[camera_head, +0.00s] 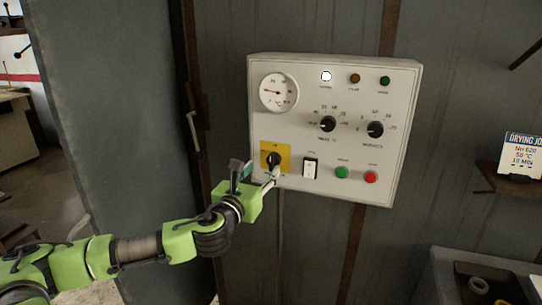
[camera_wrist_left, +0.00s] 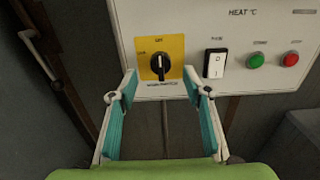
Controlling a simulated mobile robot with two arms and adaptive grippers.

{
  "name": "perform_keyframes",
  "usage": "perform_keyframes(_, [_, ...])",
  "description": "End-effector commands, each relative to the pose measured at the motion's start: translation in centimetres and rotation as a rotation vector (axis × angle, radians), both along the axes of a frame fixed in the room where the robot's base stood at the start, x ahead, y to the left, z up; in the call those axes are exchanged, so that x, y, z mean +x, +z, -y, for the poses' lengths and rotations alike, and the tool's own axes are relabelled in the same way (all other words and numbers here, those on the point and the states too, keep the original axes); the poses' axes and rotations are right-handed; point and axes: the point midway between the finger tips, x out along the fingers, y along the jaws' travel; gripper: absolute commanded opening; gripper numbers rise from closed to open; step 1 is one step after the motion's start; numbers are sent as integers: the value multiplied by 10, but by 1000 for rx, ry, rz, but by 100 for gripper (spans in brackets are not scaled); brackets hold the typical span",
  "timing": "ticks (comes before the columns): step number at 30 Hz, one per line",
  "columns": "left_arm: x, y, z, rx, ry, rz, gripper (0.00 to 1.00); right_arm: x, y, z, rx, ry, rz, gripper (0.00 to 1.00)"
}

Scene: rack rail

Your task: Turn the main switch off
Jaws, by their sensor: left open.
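The main switch (camera_head: 273,159) is a black rotary knob on a yellow plate at the lower left of the grey-white control panel (camera_head: 318,221). In the left wrist view the knob (camera_wrist_left: 160,67) points about straight up, with labels on the plate too small to read surely. My left gripper (camera_head: 272,174) is at the panel's lower left, just in front of the switch. In the left wrist view its two fingers (camera_wrist_left: 164,90) are spread apart below and either side of the knob, with nothing between them. I cannot tell whether they touch it. My right gripper is not in view.
The panel also has a gauge (camera_head: 278,92), two black dials (camera_head: 328,124), a white rocker switch (camera_head: 310,168), a green button (camera_head: 341,172) and a red button (camera_head: 370,177). A card (camera_head: 522,152) stands on a shelf at right. A bin (camera_head: 440,270) is at lower right.

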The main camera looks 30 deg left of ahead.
Motion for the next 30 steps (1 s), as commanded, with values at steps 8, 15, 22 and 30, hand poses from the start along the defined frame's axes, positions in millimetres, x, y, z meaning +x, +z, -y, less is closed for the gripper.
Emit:
perform_keyframes(8, [47,3,-11,-2,1,0,45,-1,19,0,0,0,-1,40])
perform_keyframes(15, [67,0,-17,0,1,0,45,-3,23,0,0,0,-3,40])
perform_keyframes(22, [71,-1,-17,1,-1,0,45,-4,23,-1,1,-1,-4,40])
perform_keyframes(30, [71,-1,-17,1,0,0,8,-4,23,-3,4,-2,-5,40])
